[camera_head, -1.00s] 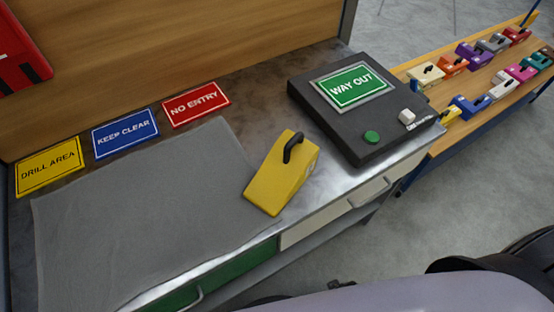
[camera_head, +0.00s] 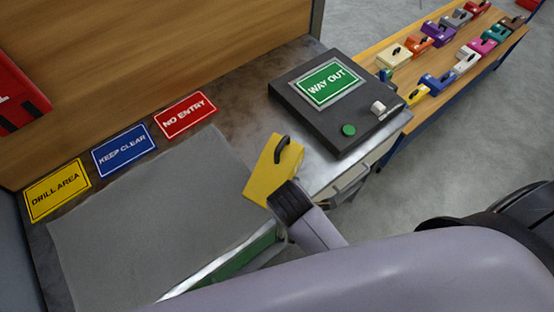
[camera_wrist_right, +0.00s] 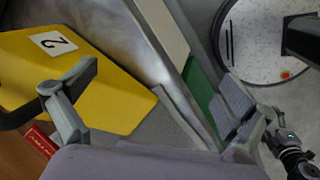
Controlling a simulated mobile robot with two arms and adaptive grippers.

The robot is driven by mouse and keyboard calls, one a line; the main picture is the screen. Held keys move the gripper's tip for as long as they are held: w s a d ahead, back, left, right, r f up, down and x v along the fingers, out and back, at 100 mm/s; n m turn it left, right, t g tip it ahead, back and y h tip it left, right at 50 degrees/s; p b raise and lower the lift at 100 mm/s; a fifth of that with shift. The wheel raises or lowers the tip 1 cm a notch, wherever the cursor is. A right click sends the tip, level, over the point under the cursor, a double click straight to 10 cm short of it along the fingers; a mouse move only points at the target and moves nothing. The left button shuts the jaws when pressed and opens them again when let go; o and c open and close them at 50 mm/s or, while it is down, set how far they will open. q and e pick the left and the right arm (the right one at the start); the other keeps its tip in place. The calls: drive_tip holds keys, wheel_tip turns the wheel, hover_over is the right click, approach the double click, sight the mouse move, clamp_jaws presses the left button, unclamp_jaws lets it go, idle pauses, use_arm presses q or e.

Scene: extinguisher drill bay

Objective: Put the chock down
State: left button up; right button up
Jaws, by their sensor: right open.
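The yellow wedge-shaped chock (camera_head: 262,176) with a black handle stands on the bench at the right edge of the grey mat (camera_head: 150,225). My right gripper (camera_head: 288,200) is at the chock's near end in the head view and hides part of it. In the right wrist view my right gripper (camera_wrist_right: 158,78) is open, its fingers wide apart. One finger overlaps the chock (camera_wrist_right: 100,95), which bears a white label with a 2. I cannot tell whether they touch. A dark jointed part at the wrist view's right edge may be my left gripper; its jaws are unclear.
A black box (camera_head: 340,130) with a green WAY OUT sign and green button stands right of the chock. DRILL AREA (camera_head: 57,190), KEEP CLEAR (camera_head: 123,149) and NO ENTRY (camera_head: 186,115) signs lie behind the mat. A wooden rack (camera_head: 400,50) holds several coloured chocks.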

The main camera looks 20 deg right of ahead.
drive_tip(key=w+a+r+n+t+h, duration=0.2)
drive_tip(key=w+a+r+n+h, duration=0.15)
drive_tip(key=a+r+n, duration=0.4)
drive_tip(key=n+t+h, duration=0.1)
drive_tip(key=n+h, duration=0.1)
drive_tip(key=n, duration=0.5)
approach(275, 164)
drive_tip(key=shift+m+y, duration=0.25)
drive_tip(key=shift+y, duration=0.1)
drive_tip(key=p+x, duration=0.1)
drive_tip(key=x, duration=0.2)
drive_tip(key=p+x, duration=0.1)
drive_tip(key=x, duration=0.2)
drive_tip(key=shift+w+d+p, duration=0.2)
drive_tip(key=shift+d+p, duration=0.1)
drive_tip(key=shift+d, duration=0.1)
drive_tip(key=shift+p+x, duration=0.8)
drive_tip(key=shift+x, duration=1.85)
drive_tip(key=shift+s+a+f, duration=0.1)
drive_tip(key=shift+s, duration=0.1)
drive_tip(key=shift+c, duration=0.5)
drive_tip(key=c, duration=1.6)
drive_tip(key=shift+c, duration=0.4)
